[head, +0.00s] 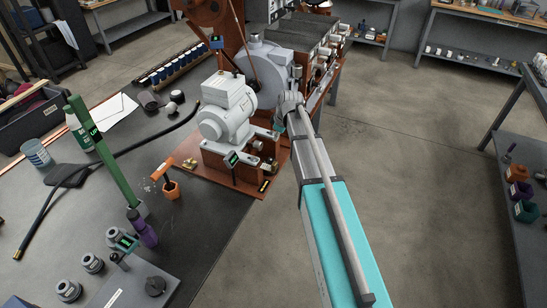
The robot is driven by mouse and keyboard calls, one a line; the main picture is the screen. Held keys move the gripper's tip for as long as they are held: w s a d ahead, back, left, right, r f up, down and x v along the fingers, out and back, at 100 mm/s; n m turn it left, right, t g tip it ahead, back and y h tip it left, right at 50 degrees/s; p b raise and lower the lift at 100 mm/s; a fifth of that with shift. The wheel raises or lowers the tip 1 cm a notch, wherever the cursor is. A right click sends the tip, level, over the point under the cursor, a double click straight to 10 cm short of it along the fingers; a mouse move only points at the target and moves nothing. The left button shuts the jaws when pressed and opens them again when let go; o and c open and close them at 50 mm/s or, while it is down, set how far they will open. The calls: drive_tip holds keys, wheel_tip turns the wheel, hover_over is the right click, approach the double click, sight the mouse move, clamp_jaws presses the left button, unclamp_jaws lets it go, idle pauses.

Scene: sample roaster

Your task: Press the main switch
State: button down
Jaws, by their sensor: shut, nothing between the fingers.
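The sample roaster is a brown machine with a grey motor (228,110) and a round grey drum housing (262,66) on a brown base (220,168). I cannot tell for sure which part is the main switch. A small dark box with a green face (233,160) sits at the front of the base, and a small yellow-marked label (264,185) is at its front corner. My gripper (284,118) is at the end of my teal arm, at the right side of the roaster beside the motor. It is small in view, shut and empty; my wrist partly hides its fingertips and what lies behind.
A shelf with coloured bins (520,190) stands at right. Open floor lies between.

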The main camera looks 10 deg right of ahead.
drive_tip(key=shift+f, duration=0.15)
drive_tip(key=b, duration=1)
hover_over(270, 160)
drive_tip(key=s, duration=0.1)
wheel_tip(270, 160, down, 10)
drive_tip(key=shift+s+d+r, duration=0.1)
drive_tip(key=shift+w+d+f+b, duration=0.1)
drive_tip(key=shift+w+f+b, duration=0.05)
drive_tip(key=shift+f+b, duration=0.75)
drive_tip(key=shift+w+d+f+b, duration=0.1)
drive_tip(key=shift+w+f+b, duration=0.05)
drive_tip(key=shift+f+b, duration=0.7)
